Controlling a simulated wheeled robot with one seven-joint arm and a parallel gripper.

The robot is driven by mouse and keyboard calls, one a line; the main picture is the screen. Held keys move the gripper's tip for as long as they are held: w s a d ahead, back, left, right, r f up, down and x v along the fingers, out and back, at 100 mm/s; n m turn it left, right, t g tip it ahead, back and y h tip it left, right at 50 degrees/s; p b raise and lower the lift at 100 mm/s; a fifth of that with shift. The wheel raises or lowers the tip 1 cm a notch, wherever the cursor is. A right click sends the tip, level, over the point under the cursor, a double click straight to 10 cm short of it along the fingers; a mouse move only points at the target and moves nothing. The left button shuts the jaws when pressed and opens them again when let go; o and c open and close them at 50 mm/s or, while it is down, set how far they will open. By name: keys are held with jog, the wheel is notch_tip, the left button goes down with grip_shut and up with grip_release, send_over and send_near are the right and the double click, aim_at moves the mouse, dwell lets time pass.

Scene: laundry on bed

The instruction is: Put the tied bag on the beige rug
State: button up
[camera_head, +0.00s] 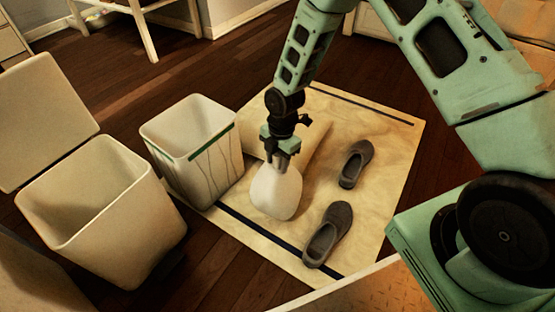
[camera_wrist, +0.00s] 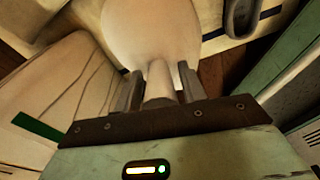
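The white tied bag (camera_head: 276,192) is at the middle of the beige rug (camera_head: 376,211) in the head view. I cannot tell whether its bottom touches the rug. My gripper (camera_head: 281,162) points down over it, with its fingers at the bag's neck. In the wrist view the bag (camera_wrist: 152,32) fills the top middle, and its narrow neck lies between the two fingers of my gripper (camera_wrist: 158,90). The fingers appear closed on the neck.
A white bin with a green band (camera_head: 206,167) stands at the rug's left edge. An open beige bin (camera_head: 115,217) is further left. Two grey shoes, one (camera_head: 355,164) further back and one (camera_head: 328,234) nearer, lie right of the bag. A beige cushion-like thing (camera_head: 308,146) is behind the gripper.

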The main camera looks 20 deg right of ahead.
jog(key=r+p, duration=0.2)
jog(key=r, duration=0.2)
jog(key=r+p, duration=0.2)
jog(key=r, duration=0.2)
jog(key=d+r+p, duration=0.1)
jog(key=r+p, duration=0.1)
jog(key=r, duration=0.2)
jog(key=shift+w+d+p, duration=0.1)
jog(key=shift+w+p, duration=0.2)
jog(key=shift+p, duration=0.05)
jog(key=s+a+r+m, duration=0.4)
jog(key=s+r, duration=0.2)
jog(key=r, duration=0.2)
jog(key=s+a+r+m, duration=0.3)
jog(key=s+r, duration=0.3)
jog(key=r, duration=0.2)
jog(key=s+r+m, duration=0.3)
jog(key=s+m, duration=0.1)
jog(key=s, duration=0.3)
jog(key=s+r+m, duration=0.4)
jog(key=s, duration=0.4)
jog(key=shift+t+h, duration=0.3)
jog(key=shift+r, duration=0.1)
notch_tip(320, 180, up, 40)
jog(key=p, duration=3.9)
jog(key=shift+f+p, duration=0.2)
jog(key=shift+p, duration=0.15)
